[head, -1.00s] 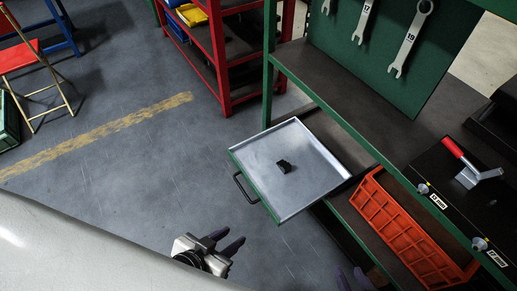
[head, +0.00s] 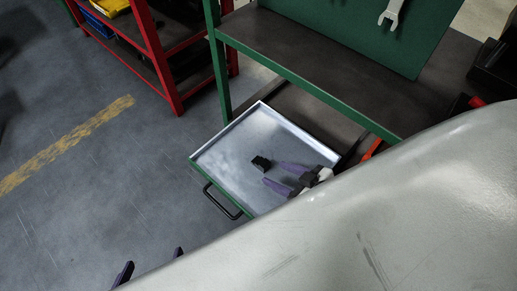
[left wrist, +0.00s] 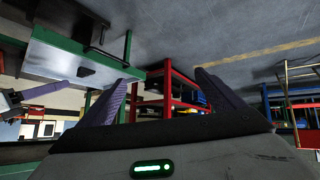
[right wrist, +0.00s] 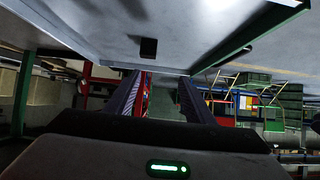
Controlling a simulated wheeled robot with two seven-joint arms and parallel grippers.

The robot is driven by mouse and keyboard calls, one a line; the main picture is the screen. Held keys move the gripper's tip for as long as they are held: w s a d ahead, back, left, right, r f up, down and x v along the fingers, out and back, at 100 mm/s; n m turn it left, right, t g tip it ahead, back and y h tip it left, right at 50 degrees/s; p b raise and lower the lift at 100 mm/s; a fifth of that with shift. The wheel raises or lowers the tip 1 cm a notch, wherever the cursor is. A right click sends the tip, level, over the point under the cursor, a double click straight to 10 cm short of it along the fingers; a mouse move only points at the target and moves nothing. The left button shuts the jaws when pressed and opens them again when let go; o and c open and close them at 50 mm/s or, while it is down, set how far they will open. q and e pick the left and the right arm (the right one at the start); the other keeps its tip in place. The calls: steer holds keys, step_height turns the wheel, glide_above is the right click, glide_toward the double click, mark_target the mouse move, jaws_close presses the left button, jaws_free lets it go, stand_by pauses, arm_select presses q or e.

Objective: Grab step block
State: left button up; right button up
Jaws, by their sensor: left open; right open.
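The step block (head: 261,163) is a small dark part on the bare metal floor of the open drawer (head: 225,152). It also shows in the left wrist view (left wrist: 84,71) and in the right wrist view (right wrist: 148,48). My right gripper (head: 271,174) is open and empty over the drawer. Its purple fingertips point toward the block, close beside it but apart from it. My left gripper (head: 151,262) is open and empty at the bottom left, away from the drawer, with only its fingertips showing in the head view.
The drawer has raised walls and a black handle (head: 222,202) at its front. The green bench (head: 300,78) overhangs behind it. A red shelf rack (head: 150,55) stands at the upper left. The floor left of the drawer is free. My own pale body hides the lower right.

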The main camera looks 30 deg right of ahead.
mark_target(261, 160)
steer(key=shift+w+d+f+b, duration=0.75)
steer(key=shift+w+d+f, duration=0.35)
steer(key=shift+d+f, duration=0.1)
steer(key=shift+t, duration=0.3)
steer(key=b+x, duration=0.3)
steer(key=x, duration=0.1)
steer(key=shift+b, duration=0.4)
steer(key=shift+w+a, duration=0.1)
steer(key=shift+w, duration=0.35)
steer(key=b+x, duration=0.2)
steer(key=b, duration=0.1)
steer(key=b+x, duration=0.2)
steer(key=shift+s+a+f, duration=0.1)
steer(key=shift+s+f, duration=0.1)
steer(key=shift+f, duration=0.25)
steer(key=shift+w+a+f+b, duration=0.2)
steer(key=shift+w+b, duration=0.25)
steer(key=shift+b, duration=0.25)
steer(key=shift+r, duration=0.15)
arm_select(q)
steer(key=w+d+f+m+g+h, duration=0.1)
steer(key=w+d+f+h, duration=0.1)
steer(key=d+f, duration=0.3)
steer(key=shift+f+m+g, duration=0.3)
steer(key=shift+f+g, duration=0.05)
steer(key=shift+g, duration=0.05)
arm_select(e)
steer(key=shift+w, duration=0.1)
jaws_close()
